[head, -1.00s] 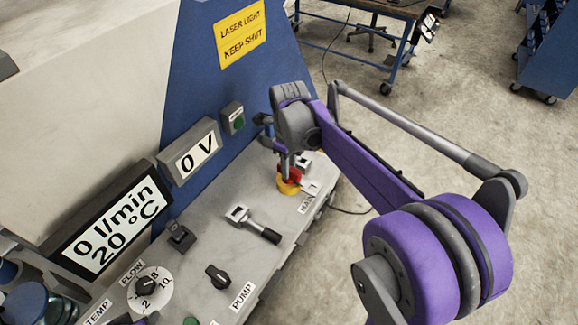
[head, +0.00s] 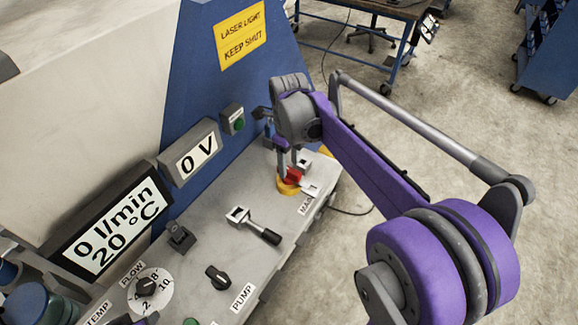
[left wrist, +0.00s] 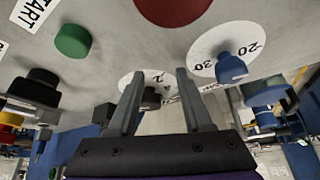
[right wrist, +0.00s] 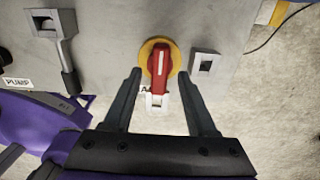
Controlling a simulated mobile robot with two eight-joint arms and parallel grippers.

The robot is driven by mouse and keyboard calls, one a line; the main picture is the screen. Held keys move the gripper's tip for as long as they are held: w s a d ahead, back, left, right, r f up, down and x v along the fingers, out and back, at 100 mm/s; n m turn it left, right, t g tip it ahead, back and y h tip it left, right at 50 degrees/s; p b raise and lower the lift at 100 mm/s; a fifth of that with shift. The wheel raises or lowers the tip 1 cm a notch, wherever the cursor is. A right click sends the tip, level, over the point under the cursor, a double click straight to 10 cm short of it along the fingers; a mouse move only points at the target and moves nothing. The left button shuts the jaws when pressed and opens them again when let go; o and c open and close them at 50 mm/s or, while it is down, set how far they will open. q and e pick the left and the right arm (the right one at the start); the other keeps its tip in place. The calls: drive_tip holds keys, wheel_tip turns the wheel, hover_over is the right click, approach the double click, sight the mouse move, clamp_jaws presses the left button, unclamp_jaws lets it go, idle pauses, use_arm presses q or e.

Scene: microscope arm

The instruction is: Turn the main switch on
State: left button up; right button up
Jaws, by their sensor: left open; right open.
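The main switch is a red handle (head: 293,175) on a yellow round base (head: 287,187), at the far end of the grey panel beside a label partly reading MAIN (head: 306,204). In the right wrist view the red handle (right wrist: 159,62) points along the view, between and beyond my fingertips. My right gripper (right wrist: 161,75) is open, with one finger on either side of the switch and no clear contact. In the head view the right gripper (head: 287,157) hangs over the switch and partly hides it. My left gripper (left wrist: 159,72) is open and empty near the panel's dials.
A grey bracket (right wrist: 205,62) stands beside the switch. A lever (head: 262,233), a pump knob (head: 217,277) and a flow dial (head: 150,288) sit nearer on the panel. The display (head: 195,160) reads 0 V. Open floor lies right of the panel.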

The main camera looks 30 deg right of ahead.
sight(289, 169)
use_arm(q)
drive_tip(key=shift+w+r, duration=0.1)
drive_tip(key=shift+r, duration=0.25)
use_arm(e)
wheel_tip(289, 169, up, 9)
drive_tip(key=shift+f, duration=0.2)
